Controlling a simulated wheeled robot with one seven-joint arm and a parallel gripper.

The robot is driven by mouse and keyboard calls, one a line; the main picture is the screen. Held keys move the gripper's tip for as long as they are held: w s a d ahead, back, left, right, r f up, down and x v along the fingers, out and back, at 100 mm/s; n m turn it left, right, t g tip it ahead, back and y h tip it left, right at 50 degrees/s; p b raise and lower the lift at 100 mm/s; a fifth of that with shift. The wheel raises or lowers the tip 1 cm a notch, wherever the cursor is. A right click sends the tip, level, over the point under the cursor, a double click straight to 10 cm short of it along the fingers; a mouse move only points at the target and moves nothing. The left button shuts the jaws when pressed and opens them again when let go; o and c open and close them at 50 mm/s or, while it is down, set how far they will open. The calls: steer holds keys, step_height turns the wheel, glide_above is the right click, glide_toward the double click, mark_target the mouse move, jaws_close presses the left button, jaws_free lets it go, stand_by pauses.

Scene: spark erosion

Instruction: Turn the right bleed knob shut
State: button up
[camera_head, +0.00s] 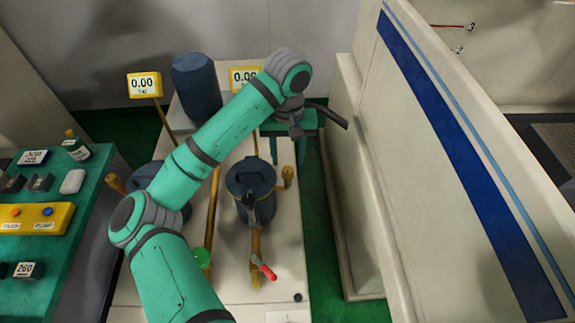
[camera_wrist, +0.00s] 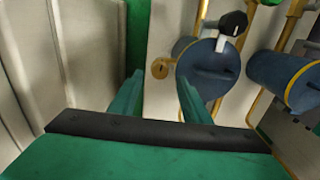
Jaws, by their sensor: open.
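The right bleed knob (camera_head: 288,177) is a small brass knob on the right side of the right blue canister (camera_head: 262,183). In the wrist view the knob (camera_wrist: 160,68) shows between my fingertips, beside the right canister (camera_wrist: 210,68). My gripper (camera_head: 288,161) points down just above the knob in the head view. Its two green fingers are open, one on either side of the knob in the wrist view (camera_wrist: 159,76). I cannot tell how far the tips are from the knob, and no contact shows.
The left blue canister (camera_head: 172,190) has its own brass knob (camera_head: 115,183). A black-handled lever (camera_head: 248,201) stands at the right canister, and a red-handled lever (camera_head: 265,269) is in front. A tall cream cabinet (camera_head: 375,190) stands close on the right. A green control panel (camera_head: 50,240) is at left.

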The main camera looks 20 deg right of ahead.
mark_target(288, 170)
steer(key=shift+f, duration=2.45)
steer(key=shift+c, duration=0.5)
steer(key=c, duration=0.9)
